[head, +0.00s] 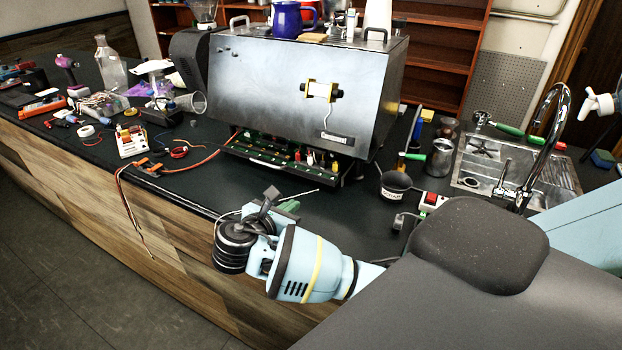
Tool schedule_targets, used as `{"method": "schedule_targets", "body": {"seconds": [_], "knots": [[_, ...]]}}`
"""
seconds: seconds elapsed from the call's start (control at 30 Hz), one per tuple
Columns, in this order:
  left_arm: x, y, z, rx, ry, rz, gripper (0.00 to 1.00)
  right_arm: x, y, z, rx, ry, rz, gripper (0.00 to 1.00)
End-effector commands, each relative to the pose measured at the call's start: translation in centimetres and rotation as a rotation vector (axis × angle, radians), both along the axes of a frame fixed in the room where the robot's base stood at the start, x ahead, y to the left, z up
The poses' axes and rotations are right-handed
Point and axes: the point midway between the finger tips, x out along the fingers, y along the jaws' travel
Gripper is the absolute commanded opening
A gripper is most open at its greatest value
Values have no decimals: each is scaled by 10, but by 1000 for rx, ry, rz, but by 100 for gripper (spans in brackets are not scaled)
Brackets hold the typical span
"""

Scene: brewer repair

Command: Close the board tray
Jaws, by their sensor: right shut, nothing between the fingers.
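The board tray (262,165) sticks out from under the front of the silver brewer (265,90), above the black counter. It carries a green circuit board (290,153) with several small coloured parts on it. My right gripper (304,193) is in front of the tray, near the counter's front edge, apart from the tray as far as I can tell. It is shut and empty, and my own wrist partly hides its fingers.
An orange cable and clamp (150,167) lie left of the tray, beside a small white module (131,141). A black cup (395,186), a red switch box (432,201) and a sink (520,170) are on the right. The counter just before the tray is mostly clear.

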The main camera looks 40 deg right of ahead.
Motion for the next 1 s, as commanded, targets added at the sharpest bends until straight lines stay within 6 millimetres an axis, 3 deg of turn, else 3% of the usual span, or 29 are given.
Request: {"method": "schedule_targets", "body": {"seconds": [0.37, 0.87, 1.0], "knots": [[0, 3, -1, 7, 1, -2, 36, -3, -3, -1, -26, 18, 1, 0], [0, 2, 0, 5, 0, 0, 36, 14, -43, -12, -28, 15, 0, 0], [-1, 2, -1, 4, 2, 0, 36, 21, -65, -22, -24, 19, -4, 0]]}}
